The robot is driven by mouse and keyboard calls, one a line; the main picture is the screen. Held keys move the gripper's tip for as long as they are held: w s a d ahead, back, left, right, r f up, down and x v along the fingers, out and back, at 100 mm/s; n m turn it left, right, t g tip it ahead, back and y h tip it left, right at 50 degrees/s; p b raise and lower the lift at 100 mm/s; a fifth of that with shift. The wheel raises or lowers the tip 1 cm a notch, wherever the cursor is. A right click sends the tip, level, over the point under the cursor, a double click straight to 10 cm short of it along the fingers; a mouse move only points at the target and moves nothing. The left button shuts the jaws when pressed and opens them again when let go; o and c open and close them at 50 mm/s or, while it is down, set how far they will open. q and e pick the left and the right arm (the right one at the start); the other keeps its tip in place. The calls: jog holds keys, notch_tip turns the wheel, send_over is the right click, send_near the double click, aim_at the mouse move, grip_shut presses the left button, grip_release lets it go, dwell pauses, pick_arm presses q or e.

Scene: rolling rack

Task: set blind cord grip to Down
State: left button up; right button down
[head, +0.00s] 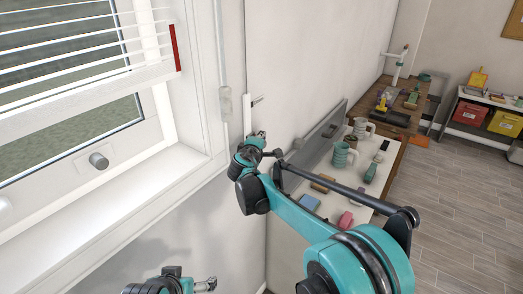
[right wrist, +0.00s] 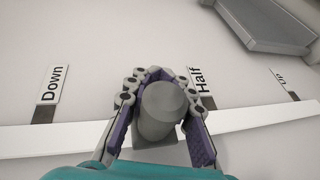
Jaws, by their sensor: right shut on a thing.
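The blind cord grip (right wrist: 165,108) is a grey rounded cylinder on a white rail (right wrist: 55,140) in the right wrist view. It stands between the Down label (right wrist: 53,84) and the Half label (right wrist: 202,81), nearer Half. The Up label (right wrist: 287,84) is farther right. My right gripper (right wrist: 162,100) is shut on the grip, fingers on both sides. In the head view the right gripper (head: 258,139) is at the wall beside the window, covering the grip. My left gripper (head: 207,284) shows at the bottom edge; its finger opening is unclear.
The window blind (head: 90,75) hangs at left, its slats spread and its bottom rail above the sill. A white table (head: 320,208) with mugs and small items stands right of the wall, below my right arm. A wooden bench (head: 400,122) is behind it. Floor at right is clear.

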pick_arm(q)
notch_tip(320, 180, up, 6)
jog(key=p, duration=0.5)
jog(key=shift+r, duration=0.25)
pick_arm(e)
notch_tip(320, 180, up, 12)
jog(key=shift+f, duration=0.1)
jog(key=c, duration=1.3)
grip_release()
